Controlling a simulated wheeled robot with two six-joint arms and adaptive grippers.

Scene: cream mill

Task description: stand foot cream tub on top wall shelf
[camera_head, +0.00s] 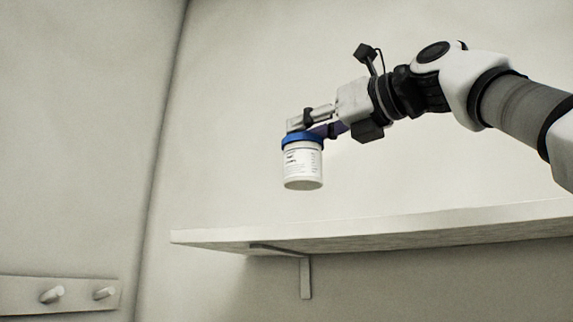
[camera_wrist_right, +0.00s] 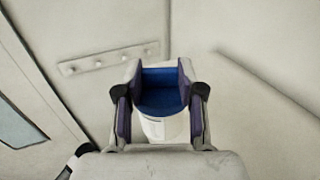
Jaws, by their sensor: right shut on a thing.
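The foot cream tub (camera_head: 303,168) is white with a blue lid and a printed label. My right gripper (camera_head: 303,136) is shut on it by the lid and holds it upright in the air. In the head view the tub appears above the wall shelf (camera_head: 370,236), with a gap between its base and the board. In the right wrist view the tub's blue lid (camera_wrist_right: 160,92) sits between both fingers of my right gripper (camera_wrist_right: 158,95). Its white body shows partly below the lid. My left gripper is not in view.
The visible part of the shelf is bare, with a bracket (camera_head: 305,278) beneath it. A peg rail (camera_head: 75,294) is on the left wall; it also shows in the right wrist view (camera_wrist_right: 108,58). A wall corner stands left of the shelf end.

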